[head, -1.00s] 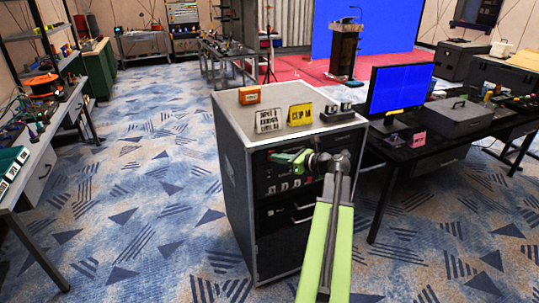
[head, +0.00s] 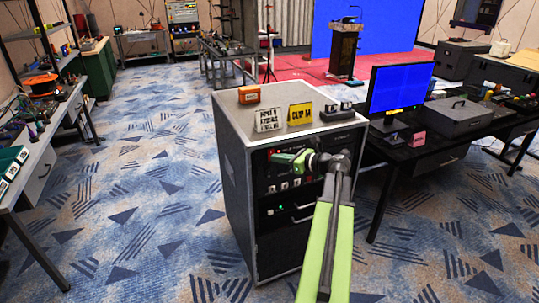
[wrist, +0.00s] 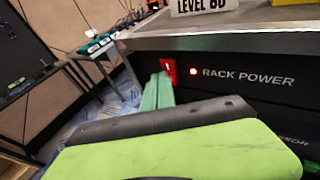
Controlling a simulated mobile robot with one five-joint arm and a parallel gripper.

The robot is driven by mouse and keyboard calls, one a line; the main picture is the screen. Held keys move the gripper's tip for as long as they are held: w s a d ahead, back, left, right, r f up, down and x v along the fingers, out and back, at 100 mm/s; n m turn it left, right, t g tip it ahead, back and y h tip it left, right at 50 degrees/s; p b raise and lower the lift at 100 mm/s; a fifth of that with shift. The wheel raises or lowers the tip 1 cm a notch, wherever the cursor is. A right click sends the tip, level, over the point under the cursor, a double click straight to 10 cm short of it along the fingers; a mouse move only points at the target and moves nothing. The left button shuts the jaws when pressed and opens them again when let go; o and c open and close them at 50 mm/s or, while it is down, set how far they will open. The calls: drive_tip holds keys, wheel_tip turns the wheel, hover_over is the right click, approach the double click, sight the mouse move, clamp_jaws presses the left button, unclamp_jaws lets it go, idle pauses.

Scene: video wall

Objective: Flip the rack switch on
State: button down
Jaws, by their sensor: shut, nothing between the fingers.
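The rack (head: 233,180) is a grey cabinet with a black front panel. Its red rocker switch (wrist: 168,69) sits at the panel's upper left in the wrist view, beside a lit red lamp (wrist: 193,71) and the label "RACK POWER". My gripper (head: 278,157) is at the rack's upper front in the head view. Its green fingers are shut and empty, and in the wrist view the fingertips (wrist: 159,88) are at the switch's lower edge. They partly cover it, and I cannot tell whether they touch.
On the rack top stand an orange box (head: 249,94), a white sign (head: 267,121) and a yellow sign (head: 300,114). A black desk with a blue-screened monitor (head: 399,89) stands close on the right. Open carpet (head: 150,200) lies to the left.

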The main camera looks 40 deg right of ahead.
drive_tip(key=shift+s+a+f, duration=0.15)
drive_tip(key=shift+s, duration=0.2)
drive_tip(key=s, duration=0.1)
drive_tip(key=s+a+f+b, duration=0.1)
drive_tip(key=s, duration=0.2)
drive_tip(key=shift+s+a+f+b, duration=0.2)
drive_tip(key=shift+a+f+b, duration=0.05)
drive_tip(key=shift+a+b, duration=0.15)
idle(0.4)
